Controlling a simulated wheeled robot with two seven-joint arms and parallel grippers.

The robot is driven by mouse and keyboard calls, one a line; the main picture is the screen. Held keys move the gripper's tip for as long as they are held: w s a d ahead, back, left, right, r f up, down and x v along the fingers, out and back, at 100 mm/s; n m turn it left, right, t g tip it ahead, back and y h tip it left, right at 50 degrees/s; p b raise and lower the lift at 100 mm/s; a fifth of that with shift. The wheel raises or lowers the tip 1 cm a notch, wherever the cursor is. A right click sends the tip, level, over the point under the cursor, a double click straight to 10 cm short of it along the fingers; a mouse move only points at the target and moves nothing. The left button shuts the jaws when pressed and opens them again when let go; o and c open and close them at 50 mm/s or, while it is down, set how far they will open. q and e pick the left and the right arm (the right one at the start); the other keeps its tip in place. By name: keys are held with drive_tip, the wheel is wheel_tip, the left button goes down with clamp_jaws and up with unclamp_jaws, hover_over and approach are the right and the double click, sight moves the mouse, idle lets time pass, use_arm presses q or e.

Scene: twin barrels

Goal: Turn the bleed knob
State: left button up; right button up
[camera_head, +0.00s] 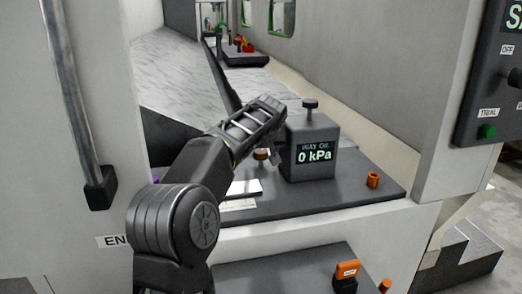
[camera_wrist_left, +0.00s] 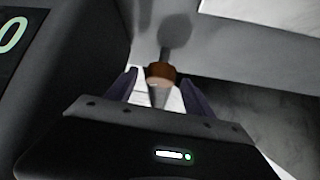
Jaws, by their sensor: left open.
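A small brown knob (camera_head: 261,154) stands on the dark tray, left of the grey box (camera_head: 312,145) whose display reads WAY OIL, 0 kPa. I take it for the bleed knob, though no label on it is readable. My left gripper (camera_head: 272,152) is open and close beside it, partly covering the view of it from the head. In the left wrist view the brown knob (camera_wrist_left: 160,73) shows between the two fingers, with a gap on each side. Whether it lies fully within the jaws in depth is hard to tell. My right gripper is not in view.
A dark plunger (camera_head: 310,104) rises from the box top. A small orange fitting (camera_head: 373,179) stands on the tray (camera_head: 345,196) to the right. White paper lies beside the knob. An orange-topped part (camera_head: 347,271) is on the lower ledge, and a control panel is at right.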

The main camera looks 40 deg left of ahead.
use_arm(q)
drive_tip(key=shift+c, duration=0.5)
clamp_jaws()
drive_tip(key=shift+r, duration=0.1)
drive_tip(key=shift+s+a+m+t+h+p, duration=0.1)
drive_tip(key=shift+m+t+h+p, duration=0.2)
drive_tip(key=shift+m+h+p, duration=0.35)
drive_tip(key=m+p, duration=0.1)
drive_tip(key=m+t+h+p, duration=0.1)
drive_tip(key=m, duration=0.1)
drive_tip(key=shift+s+a+r+h, duration=0.1)
drive_tip(key=shift+a+h, duration=0.1)
drive_tip(key=shift+h, duration=0.05)
drive_tip(key=shift+a+m+h+p, duration=0.1)
drive_tip(key=shift+m+h+p, duration=0.45)
drive_tip(key=shift+m, duration=0.1)
drive_tip(key=shift+m+t+h, duration=0.4)
drive_tip(key=shift+m+h, duration=0.25)
drive_tip(key=shift+m, duration=0.15)
drive_tip(key=shift+f, duration=0.2)
